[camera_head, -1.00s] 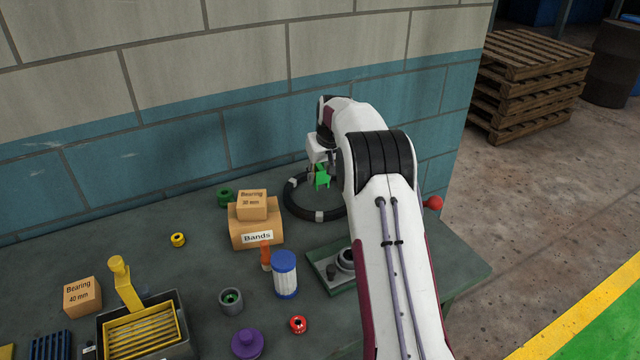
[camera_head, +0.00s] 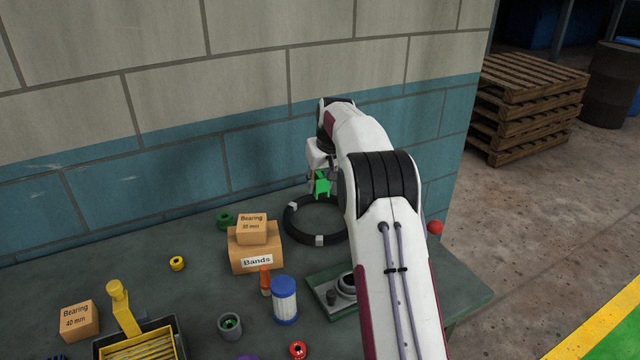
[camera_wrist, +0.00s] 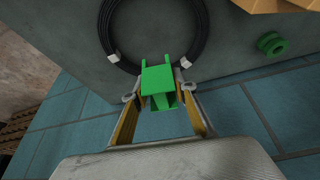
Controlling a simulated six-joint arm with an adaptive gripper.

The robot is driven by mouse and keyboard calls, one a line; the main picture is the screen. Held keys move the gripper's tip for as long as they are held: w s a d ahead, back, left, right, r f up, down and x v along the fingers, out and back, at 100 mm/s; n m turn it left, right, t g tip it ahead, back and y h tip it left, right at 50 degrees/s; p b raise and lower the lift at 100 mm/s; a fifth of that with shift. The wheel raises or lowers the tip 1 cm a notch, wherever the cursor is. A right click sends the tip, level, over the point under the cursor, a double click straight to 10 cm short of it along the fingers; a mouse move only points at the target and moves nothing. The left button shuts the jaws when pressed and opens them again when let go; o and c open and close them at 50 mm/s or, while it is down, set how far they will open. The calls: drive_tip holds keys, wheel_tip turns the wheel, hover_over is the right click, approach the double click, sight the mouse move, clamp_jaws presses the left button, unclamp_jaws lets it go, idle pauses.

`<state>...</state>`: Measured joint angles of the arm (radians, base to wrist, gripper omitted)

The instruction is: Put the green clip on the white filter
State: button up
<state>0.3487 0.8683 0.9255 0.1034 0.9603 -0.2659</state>
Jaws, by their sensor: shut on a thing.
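The green clip (camera_head: 321,183) is held between the fingers of my gripper (camera_head: 314,180), above the black ring near the wall. In the wrist view the green clip (camera_wrist: 160,84) sits between the two fingertips of my gripper (camera_wrist: 163,98), which is shut on it. The white filter (camera_head: 284,302) has blue ends and stands upright on the bench, in front of the boxes. It is apart from the clip, lower and to the left of it in the head view.
A black ring (camera_head: 289,226) lies below the clip. The Bands box (camera_head: 243,252) with a bearing box (camera_head: 252,229) on it stands left of the ring. An orange-handled tool (camera_head: 265,278) is close to the filter's left. A green tray (camera_head: 318,284) is right of the filter.

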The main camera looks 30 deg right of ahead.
drive_tip(key=shift+s+a+r, duration=0.15)
drive_tip(key=shift+a+r, duration=0.2)
drive_tip(key=shift+a, duration=0.05)
drive_tip(key=s+a+r, duration=0.8)
drive_tip(key=s+a, duration=0.1)
drive_tip(key=a, duration=0.3)
wheel_tip(320, 180, up, 3)
drive_tip(key=n, duration=0.1)
hover_over(280, 278)
drive_tip(key=shift+s+a+f+y, duration=0.1)
drive_tip(key=shift+s+y, duration=0.05)
drive_tip(key=shift+s, duration=0.3)
drive_tip(key=shift+s+f+y, duration=0.1)
drive_tip(key=shift+s+y, duration=0.05)
drive_tip(key=shift+s, duration=0.25)
drive_tip(key=shift+f, duration=3.15)
drive_tip(key=shift+f, duration=0.1)
drive_tip(key=shift+f, duration=1.75)
